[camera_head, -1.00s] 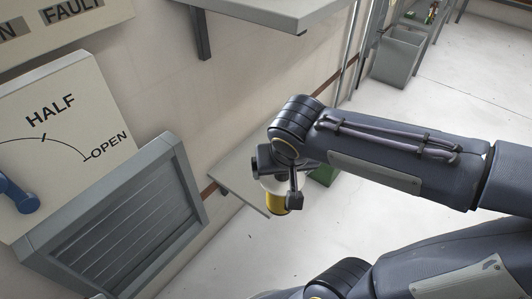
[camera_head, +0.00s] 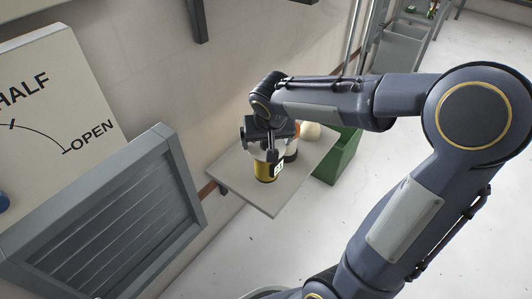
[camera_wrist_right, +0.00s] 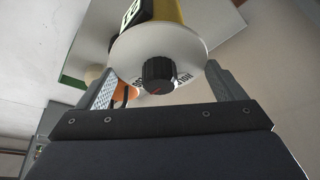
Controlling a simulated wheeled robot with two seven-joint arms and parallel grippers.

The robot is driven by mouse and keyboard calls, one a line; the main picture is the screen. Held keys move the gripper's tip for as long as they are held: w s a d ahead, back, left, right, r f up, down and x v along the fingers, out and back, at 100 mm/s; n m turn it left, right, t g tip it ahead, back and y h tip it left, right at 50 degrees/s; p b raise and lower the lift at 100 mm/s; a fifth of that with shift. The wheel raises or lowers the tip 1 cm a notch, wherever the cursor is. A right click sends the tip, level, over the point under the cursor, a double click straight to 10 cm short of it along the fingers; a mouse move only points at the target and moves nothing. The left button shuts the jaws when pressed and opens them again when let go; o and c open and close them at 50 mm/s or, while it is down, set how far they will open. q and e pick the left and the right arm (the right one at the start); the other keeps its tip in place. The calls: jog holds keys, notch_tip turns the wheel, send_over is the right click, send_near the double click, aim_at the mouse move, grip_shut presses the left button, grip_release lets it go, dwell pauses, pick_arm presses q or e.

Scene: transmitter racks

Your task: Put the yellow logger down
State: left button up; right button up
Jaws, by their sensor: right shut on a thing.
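The yellow logger (camera_head: 266,171) is a yellow cylinder with a dark, labelled band and a wide white top. In the right wrist view its white disc (camera_wrist_right: 133,55) and black knob (camera_wrist_right: 158,74) face the camera. My right gripper (camera_head: 270,150) is shut on the logger from above; in the wrist view its two fingers (camera_wrist_right: 163,88) stand on either side of the disc. The logger is over the small grey shelf (camera_head: 261,203), upright or nearly so. I cannot tell whether its base touches the shelf. My left gripper is not in view.
A green bin (camera_head: 345,153) stands right of the shelf. A louvred grey panel (camera_head: 110,225) is at left. The shelf's front part is bare.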

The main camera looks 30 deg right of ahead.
aim_at(266, 173)
jog(key=shift+w+d+f, duration=0.1)
jog(key=shift+w+f, duration=0.1)
jog(key=shift+f, duration=0.05)
jog(key=f, duration=0.1)
jog(key=f+b, duration=0.2)
jog(key=shift+w+f, duration=0.25)
jog(key=shift+f, duration=0.1)
jog(key=shift+r, duration=0.1)
jog(key=shift+f, duration=0.25)
jog(key=o, duration=1.3)
jog(key=shift+r, duration=0.15)
